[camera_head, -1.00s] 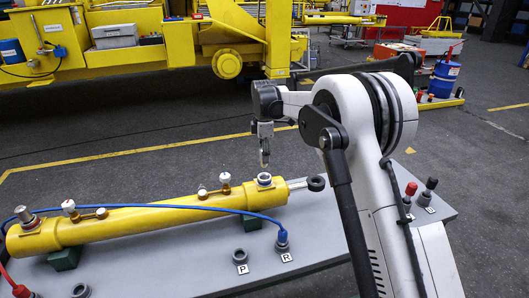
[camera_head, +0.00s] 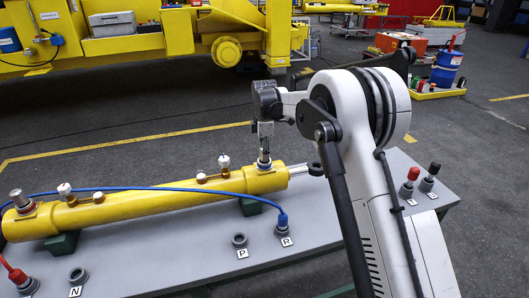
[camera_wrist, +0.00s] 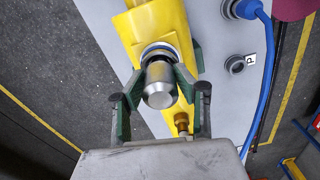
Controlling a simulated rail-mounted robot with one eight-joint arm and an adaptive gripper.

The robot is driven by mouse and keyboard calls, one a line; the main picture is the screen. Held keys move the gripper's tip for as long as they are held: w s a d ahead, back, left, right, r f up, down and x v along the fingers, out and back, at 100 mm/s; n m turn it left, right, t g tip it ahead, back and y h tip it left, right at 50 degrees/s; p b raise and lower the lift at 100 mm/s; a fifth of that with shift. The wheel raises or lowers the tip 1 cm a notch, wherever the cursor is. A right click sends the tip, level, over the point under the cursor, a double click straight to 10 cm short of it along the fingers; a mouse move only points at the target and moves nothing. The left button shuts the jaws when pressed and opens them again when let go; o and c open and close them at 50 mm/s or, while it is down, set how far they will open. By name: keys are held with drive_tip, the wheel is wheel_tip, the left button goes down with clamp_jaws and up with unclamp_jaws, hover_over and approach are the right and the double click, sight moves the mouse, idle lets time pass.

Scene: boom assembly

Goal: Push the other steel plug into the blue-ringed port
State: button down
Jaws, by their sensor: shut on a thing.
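My gripper (camera_wrist: 160,95) is shut on a steel plug (camera_wrist: 159,85), a grey cylinder with a rounded end. The plug stands in line with the blue-ringed port (camera_wrist: 158,51) at the right end of the yellow hydraulic cylinder (camera_head: 120,208). Its lower end is at or in the port; the depth cannot be told. In the head view my gripper (camera_head: 264,152) points straight down at that port. A second steel plug (camera_head: 18,198) stands upright in the port at the cylinder's left end.
The cylinder rests on green blocks (camera_head: 63,243) on a grey table (camera_head: 190,262). A blue hose (camera_head: 150,189) runs over it to the R socket (camera_head: 283,230). Small brass fittings (camera_head: 224,163) stick up along the cylinder. Red and black levers (camera_head: 410,180) stand at the right.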

drive_tip(key=c, duration=1.2)
unclamp_jaws()
wheel_tip(320, 180, up, 12)
drive_tip(key=shift+r, duration=0.1)
